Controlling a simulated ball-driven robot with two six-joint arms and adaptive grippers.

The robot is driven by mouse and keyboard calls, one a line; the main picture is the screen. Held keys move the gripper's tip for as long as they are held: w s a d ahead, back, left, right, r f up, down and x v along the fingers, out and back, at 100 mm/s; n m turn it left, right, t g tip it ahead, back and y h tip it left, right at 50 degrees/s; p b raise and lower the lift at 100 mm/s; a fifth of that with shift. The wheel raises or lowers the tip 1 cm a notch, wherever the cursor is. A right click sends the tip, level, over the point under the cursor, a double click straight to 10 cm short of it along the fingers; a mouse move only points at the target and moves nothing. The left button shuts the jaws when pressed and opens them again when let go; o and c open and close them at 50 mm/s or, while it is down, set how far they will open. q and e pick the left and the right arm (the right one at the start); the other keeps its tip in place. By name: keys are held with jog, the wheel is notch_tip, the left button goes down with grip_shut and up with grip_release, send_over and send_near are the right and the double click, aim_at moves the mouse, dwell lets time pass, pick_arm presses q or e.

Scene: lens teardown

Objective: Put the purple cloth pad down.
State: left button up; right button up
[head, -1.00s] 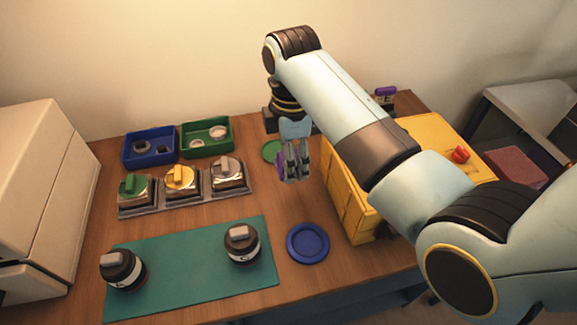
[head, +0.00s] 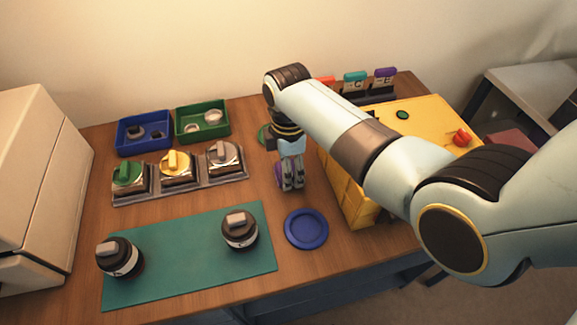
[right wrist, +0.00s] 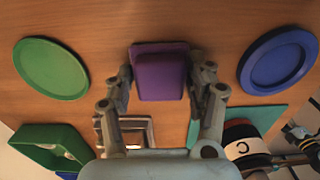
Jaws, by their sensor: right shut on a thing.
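The purple cloth pad (right wrist: 160,75) shows in the right wrist view between the two fingertips of my right gripper. My right gripper (head: 291,186) is shut on it, pointing down low over the wooden table. In the head view the pad is almost wholly hidden by the gripper. I cannot tell whether the pad touches the table.
A blue round dish (head: 306,229) lies in front of the gripper, and a green round dish (right wrist: 51,68) lies behind it. The yellow box (head: 350,190) stands close on the right. A tray of lens parts (head: 200,188) and a teal mat (head: 180,270) are on the left.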

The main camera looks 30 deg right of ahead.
jog(key=shift+f, duration=0.15)
jog(key=o, duration=1)
notch_tip(320, 180, up, 12)
jog(key=shift+r+p, duration=0.25)
jog(key=shift+p, duration=0.15)
